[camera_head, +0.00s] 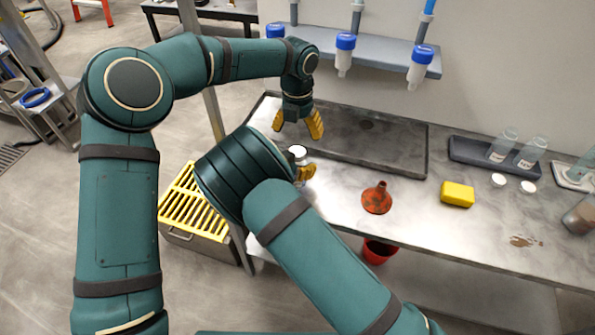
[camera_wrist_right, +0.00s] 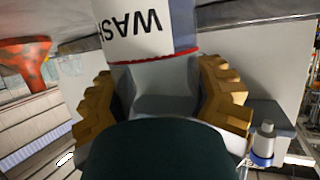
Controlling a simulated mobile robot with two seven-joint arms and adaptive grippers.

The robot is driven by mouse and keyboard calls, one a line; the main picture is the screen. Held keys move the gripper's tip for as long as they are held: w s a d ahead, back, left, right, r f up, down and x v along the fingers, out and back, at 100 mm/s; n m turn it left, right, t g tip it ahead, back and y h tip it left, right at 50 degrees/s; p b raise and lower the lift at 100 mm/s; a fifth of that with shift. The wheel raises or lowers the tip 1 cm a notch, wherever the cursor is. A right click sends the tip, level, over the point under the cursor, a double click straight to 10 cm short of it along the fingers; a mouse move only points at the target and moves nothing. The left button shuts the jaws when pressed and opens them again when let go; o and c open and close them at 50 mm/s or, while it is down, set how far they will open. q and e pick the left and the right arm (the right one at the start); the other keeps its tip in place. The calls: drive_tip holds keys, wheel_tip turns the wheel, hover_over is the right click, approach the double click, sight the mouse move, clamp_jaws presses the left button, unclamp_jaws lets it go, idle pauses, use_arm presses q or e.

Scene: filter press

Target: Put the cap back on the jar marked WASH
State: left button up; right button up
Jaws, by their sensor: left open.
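The jar marked WASH (camera_wrist_right: 146,32) shows large in the right wrist view, its lettering upside down, with a red line below the label. My right gripper (camera_wrist_right: 160,95) has its yellow fingers on both sides of the jar and appears closed on it. In the head view the jar's round white top (camera_head: 297,151) shows beside my right gripper (camera_head: 306,173); I cannot tell whether it is a cap or label. My left gripper (camera_head: 299,128) is open and empty, pointing down above the dark tray, behind the jar. Two white caps (camera_head: 498,180) (camera_head: 528,187) lie on the bench at the right.
The dark tray (camera_head: 400,160) lies at the bench's back. A red funnel (camera_head: 376,198) and yellow sponge (camera_head: 457,194) stand in the middle. A small tray (camera_head: 465,151) holds two labelled clear jars. Blue-capped bottles (camera_head: 345,52) hang from a shelf. A brown stain (camera_head: 522,241) marks the right.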

clamp_jaws()
use_arm(q)
drive_tip(key=n, duration=1.9)
drive_tip(key=shift+n, duration=0.3)
drive_tip(key=n, duration=0.5)
drive_tip(key=shift+f, duration=0.1)
drive_tip(key=n, duration=1.2)
drive_tip(key=shift+n, duration=0.3)
drive_tip(key=n, duration=0.5)
drive_tip(key=shift+d, duration=0.1)
drive_tip(key=n, duration=2)
drive_tip(key=shift+w+n, duration=0.1)
drive_tip(key=shift+n, duration=0.3)
